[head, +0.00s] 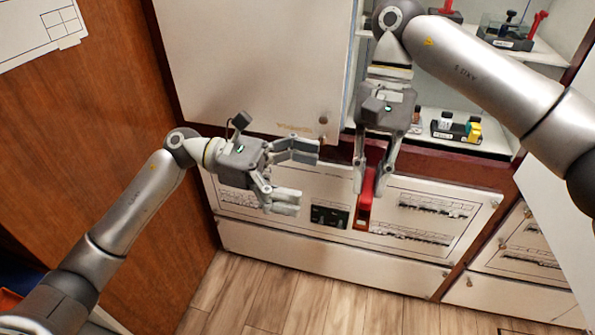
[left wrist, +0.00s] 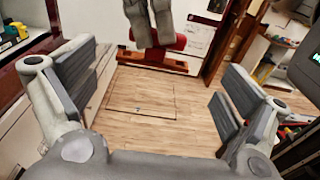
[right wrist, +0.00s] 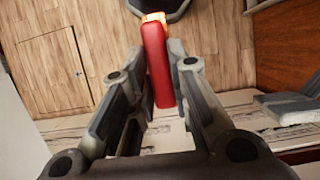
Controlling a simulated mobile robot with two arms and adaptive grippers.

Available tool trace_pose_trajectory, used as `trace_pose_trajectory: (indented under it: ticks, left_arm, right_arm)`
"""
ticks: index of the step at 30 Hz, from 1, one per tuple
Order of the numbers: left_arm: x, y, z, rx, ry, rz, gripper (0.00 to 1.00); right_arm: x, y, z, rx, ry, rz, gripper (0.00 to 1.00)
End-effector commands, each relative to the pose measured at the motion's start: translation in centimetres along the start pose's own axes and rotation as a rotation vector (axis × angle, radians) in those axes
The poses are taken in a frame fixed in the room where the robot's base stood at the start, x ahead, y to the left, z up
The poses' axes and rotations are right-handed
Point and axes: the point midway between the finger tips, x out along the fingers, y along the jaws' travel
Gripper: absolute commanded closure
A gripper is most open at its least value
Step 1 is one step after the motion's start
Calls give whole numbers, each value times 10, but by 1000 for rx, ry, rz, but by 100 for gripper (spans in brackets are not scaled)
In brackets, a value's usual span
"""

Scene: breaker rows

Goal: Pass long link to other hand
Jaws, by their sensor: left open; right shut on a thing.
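The long link (head: 366,203) is a red bar with an orange end. My right gripper (head: 369,186) is shut on it, and the link hangs down below the fingers in the head view. In the right wrist view the link (right wrist: 156,68) sticks out between the fingers, orange end farthest away. My left gripper (head: 297,177) is open and empty, to the left of the link, with its fingers pointing toward it. In the left wrist view the link (left wrist: 158,61) lies ahead, beyond the open fingertips and apart from them.
A white panel (head: 425,207) with printed breaker rows and a black socket block (head: 329,217) lies behind the grippers. Shelves at upper right hold a black tray with yellow pieces (head: 456,131) and red-handled parts (head: 505,38). A wooden wall (head: 95,120) stands at left.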

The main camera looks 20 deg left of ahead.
Motion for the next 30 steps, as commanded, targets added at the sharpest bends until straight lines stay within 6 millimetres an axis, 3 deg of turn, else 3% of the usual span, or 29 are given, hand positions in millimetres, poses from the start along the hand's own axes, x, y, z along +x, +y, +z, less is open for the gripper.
trace_pose_trajectory:
  ticks: [15,21,30]
  left_arm:
    - [91,0,2,-4,-7,-1,3]
    - [107,0,1,-6,-6,1,3]
    - [109,1,1,-6,-5,2,3]
  right_arm:
    - [0,0,0,0,0,0,100]
    - [0,0,0,0,0,0,100]
    - [0,0,0,0,0,0,100]
